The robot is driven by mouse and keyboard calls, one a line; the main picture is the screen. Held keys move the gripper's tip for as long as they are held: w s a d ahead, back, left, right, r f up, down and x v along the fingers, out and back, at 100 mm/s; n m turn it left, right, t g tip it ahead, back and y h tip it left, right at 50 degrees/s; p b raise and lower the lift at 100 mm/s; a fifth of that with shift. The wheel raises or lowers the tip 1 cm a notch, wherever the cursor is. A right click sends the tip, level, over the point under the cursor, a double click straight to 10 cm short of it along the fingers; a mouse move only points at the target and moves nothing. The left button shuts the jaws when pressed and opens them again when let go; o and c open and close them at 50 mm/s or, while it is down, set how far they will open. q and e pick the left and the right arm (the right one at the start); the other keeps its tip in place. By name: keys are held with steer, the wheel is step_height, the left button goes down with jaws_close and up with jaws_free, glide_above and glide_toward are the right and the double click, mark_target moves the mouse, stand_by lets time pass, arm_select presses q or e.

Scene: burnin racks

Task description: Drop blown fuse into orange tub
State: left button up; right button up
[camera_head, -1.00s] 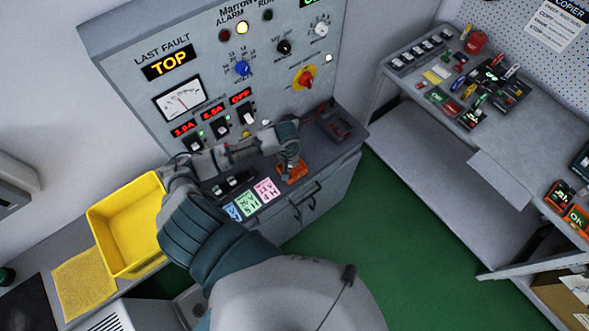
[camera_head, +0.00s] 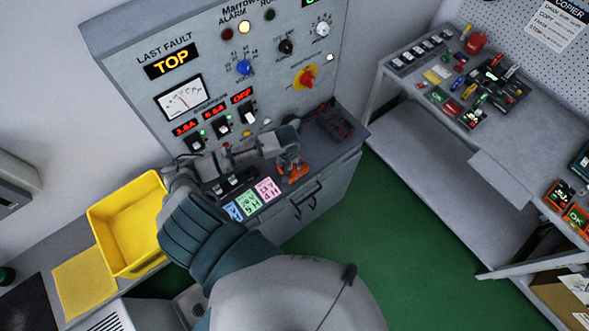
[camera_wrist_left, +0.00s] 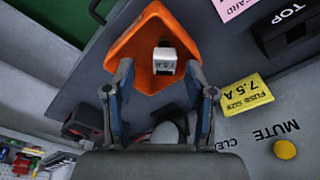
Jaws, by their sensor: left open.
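The orange tub (camera_head: 296,177) sits near the front edge of the grey cabinet top, partly hidden by my left gripper (camera_head: 289,168). In the left wrist view the tub (camera_wrist_left: 122,48) lies just beyond the fingertips of my gripper (camera_wrist_left: 155,78). A small white and grey block, seemingly the fuse (camera_wrist_left: 165,58), shows against the tub's inside between the fingertips. The fingers are spread apart, with a gap on both sides of the fuse. I cannot tell whether the fuse rests on the tub's floor. My right gripper is not in view.
A yellow bin (camera_head: 98,230) stands at the left. The control panel (camera_head: 200,65) rises behind the cabinet. Coloured cards (camera_head: 250,203) lie left of the tub, and a dark red-and-black item (camera_head: 335,122) lies behind it. A side table (camera_head: 430,105) holds many parts.

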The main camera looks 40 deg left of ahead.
arm_select(q)
steer(key=shift+a+r, duration=0.2)
steer(key=shift+r, duration=0.15)
steer(key=r, duration=0.4)
steer(key=shift+s+a+r, duration=0.2)
steer(key=shift+r, duration=0.2)
step_height(320, 180, up, 6)
steer(key=d, duration=0.2)
steer(key=shift+s+d+r, duration=0.2)
steer(key=shift+s+r, duration=0.05)
steer(key=shift+s, duration=0.15)
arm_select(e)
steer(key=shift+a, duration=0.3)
